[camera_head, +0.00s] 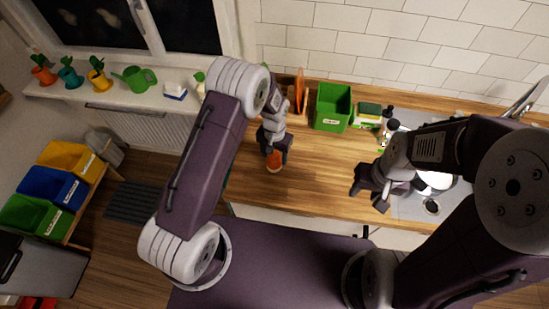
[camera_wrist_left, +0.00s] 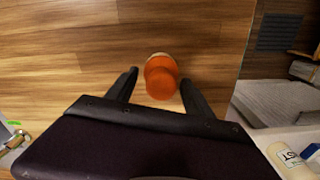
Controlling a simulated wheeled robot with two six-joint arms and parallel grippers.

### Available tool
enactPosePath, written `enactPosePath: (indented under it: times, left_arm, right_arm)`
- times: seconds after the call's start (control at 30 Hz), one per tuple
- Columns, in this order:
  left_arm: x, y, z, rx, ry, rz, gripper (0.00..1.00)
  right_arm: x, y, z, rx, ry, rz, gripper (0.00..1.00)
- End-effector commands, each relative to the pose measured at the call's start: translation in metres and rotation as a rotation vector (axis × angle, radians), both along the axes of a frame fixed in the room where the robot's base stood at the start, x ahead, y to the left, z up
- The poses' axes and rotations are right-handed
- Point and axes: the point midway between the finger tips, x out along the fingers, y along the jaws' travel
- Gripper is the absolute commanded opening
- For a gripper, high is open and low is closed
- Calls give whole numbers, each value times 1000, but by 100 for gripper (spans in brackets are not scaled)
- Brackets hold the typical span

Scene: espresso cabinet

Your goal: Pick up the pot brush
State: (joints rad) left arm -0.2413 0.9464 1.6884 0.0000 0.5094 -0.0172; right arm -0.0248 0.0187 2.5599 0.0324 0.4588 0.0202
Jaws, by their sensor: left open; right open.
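The pot brush (camera_head: 274,160) shows as an orange rounded top on the wooden counter, near its front edge. In the left wrist view the pot brush (camera_wrist_left: 161,76) has an orange knob with a pale rim behind it. My left gripper (camera_head: 275,152) is open above it. In the wrist view the two dark fingertips of my left gripper (camera_wrist_left: 160,76) are on either side of the knob, with gaps, apparently not touching. The brush's lower part is hidden under the knob. My right gripper (camera_head: 371,195) is open and empty over the counter near the sink.
A green bin (camera_head: 332,107), an orange plate-like item (camera_head: 300,91) and sponges (camera_head: 369,110) stand at the back of the counter. Dark bottles (camera_head: 387,120) stand near the sink area (camera_head: 409,207). The counter between the grippers (camera_head: 320,170) is clear.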

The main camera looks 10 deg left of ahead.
Motion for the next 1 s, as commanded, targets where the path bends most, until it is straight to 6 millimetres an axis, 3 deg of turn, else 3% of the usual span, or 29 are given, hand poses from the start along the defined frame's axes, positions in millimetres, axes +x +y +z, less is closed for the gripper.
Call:
enactPosePath:
  times: [0.13,0.33,0.53,0.57,0.83,1.0]
  left_arm:
    - [1,0,-14,-1,-2,0,61]
    - [1,0,-15,-1,-3,0,58]
    - [1,0,-15,-1,-3,0,2]
    - [1,0,-15,-1,-3,0,0]
    - [1,0,-13,-1,-4,0,0]
    - [2,0,-1,-2,-6,0,0]
  right_arm:
    - [0,0,5,0,0,0,42]
    - [0,0,4,0,0,0,42]
    - [0,0,4,0,1,0,42]
    - [0,0,4,0,1,0,42]
    - [0,0,3,0,0,0,42]
    - [0,0,-5,0,0,0,42]
